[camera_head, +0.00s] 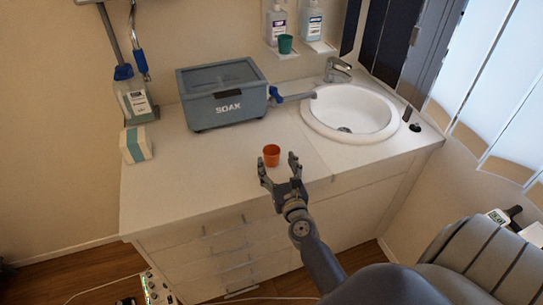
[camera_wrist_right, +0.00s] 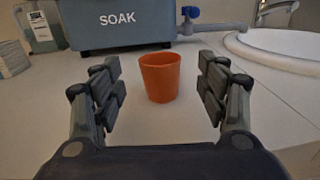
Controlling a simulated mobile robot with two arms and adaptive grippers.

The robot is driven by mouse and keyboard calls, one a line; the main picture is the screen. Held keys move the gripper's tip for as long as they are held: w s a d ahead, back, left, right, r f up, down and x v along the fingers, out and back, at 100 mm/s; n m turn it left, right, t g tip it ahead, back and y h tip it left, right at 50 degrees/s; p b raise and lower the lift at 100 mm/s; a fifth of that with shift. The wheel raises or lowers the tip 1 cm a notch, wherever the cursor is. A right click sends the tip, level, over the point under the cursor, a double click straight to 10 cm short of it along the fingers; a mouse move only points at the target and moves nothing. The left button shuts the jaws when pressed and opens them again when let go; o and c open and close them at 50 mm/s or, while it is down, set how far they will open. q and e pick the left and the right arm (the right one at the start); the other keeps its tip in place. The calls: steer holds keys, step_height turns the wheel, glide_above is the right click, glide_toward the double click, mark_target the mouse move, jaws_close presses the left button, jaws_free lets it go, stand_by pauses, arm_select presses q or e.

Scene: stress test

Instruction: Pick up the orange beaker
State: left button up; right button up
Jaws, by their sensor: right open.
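The orange beaker (camera_head: 271,155) stands upright on the white counter near its front edge. In the right wrist view the beaker (camera_wrist_right: 160,77) is centred between the two fingers, with a gap on each side. My right gripper (camera_head: 279,164) is open and comes in from the front of the counter, its fingers reaching toward the beaker. It also shows in the right wrist view (camera_wrist_right: 160,92), empty. My left gripper is not in view.
A grey SOAK box (camera_head: 225,108) with a blue tap stands behind the beaker. A white sink (camera_head: 350,112) is to the right. A small white-teal box (camera_head: 136,144) and a bottle (camera_head: 135,100) are at left. The counter around the beaker is clear.

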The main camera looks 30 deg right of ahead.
mark_target(274, 158)
steer(key=x, duration=0.6)
steer(key=shift+w+d+f+p, duration=0.1)
steer(key=shift+w+f+p, duration=0.1)
steer(key=shift+p, duration=0.15)
steer(key=shift+s+r, duration=0.1)
steer(key=c, duration=1.1)
